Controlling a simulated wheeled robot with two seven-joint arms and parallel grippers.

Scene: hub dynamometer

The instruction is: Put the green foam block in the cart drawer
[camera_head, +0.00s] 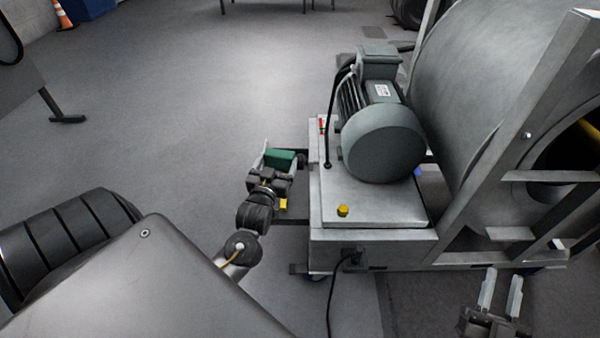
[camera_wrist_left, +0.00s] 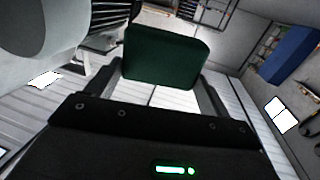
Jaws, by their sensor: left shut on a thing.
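The green foam block (camera_head: 280,158) is held between the fingers of my left gripper (camera_head: 279,155), left of the motor stand. In the left wrist view the block (camera_wrist_left: 165,58) shows dark green, with a finger on either side. My right gripper (camera_head: 500,290) is at the lower right of the head view, its two pale fingers apart with nothing between them. I cannot make out a cart drawer in either view.
The grey motor (camera_head: 383,140) sits on a light metal stand (camera_head: 375,205) beside a large drum (camera_head: 480,75). A yellow knob (camera_head: 342,210) sticks up from the stand. A black cable (camera_head: 333,300) hangs in front. Open floor (camera_head: 190,100) lies to the left.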

